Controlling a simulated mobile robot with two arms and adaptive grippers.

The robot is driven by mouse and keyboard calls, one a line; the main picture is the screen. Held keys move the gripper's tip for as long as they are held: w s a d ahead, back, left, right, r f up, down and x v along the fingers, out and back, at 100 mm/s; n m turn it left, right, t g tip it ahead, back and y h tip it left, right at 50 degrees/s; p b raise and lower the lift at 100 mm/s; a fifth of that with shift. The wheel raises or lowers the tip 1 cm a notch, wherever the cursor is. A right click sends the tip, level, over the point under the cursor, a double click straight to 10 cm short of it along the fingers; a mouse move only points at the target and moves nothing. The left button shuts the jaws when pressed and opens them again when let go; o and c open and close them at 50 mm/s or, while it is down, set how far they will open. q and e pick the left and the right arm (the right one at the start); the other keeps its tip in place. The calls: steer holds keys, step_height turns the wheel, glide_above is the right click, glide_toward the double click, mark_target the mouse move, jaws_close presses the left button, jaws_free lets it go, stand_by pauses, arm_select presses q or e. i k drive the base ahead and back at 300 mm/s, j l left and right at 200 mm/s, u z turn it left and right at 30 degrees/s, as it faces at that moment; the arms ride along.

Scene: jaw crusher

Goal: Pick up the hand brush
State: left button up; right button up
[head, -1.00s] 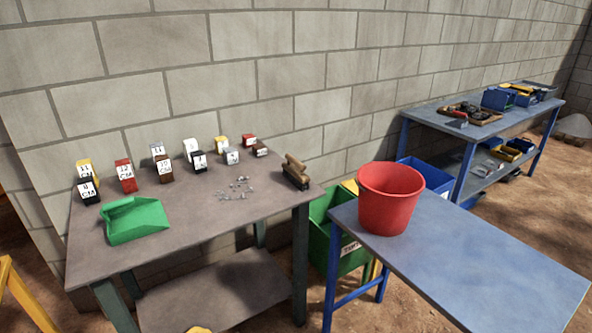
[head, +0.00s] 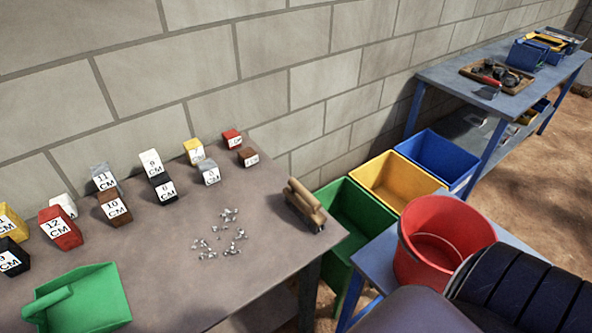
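The hand brush (head: 305,203) lies near the right end of the brown-grey table (head: 165,262). It has a light wooden handle on top and a dark lower part with bristles. Nothing touches it. A dark, ribbed part of my own arm shows at the bottom right, in front of the red bucket. Neither gripper's fingers are in view.
Small metal pieces (head: 222,236) lie left of the brush. A green dustpan (head: 95,300) and several labelled blocks (head: 112,205) are on the same table. Green (head: 352,212), yellow (head: 388,178) and blue bins stand beyond its right edge. A red bucket (head: 420,245) stands on a blue table.

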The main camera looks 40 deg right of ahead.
mark_target(302, 202)
steer(key=i+l+z, duration=0.1)
steer(key=z, duration=1.15)
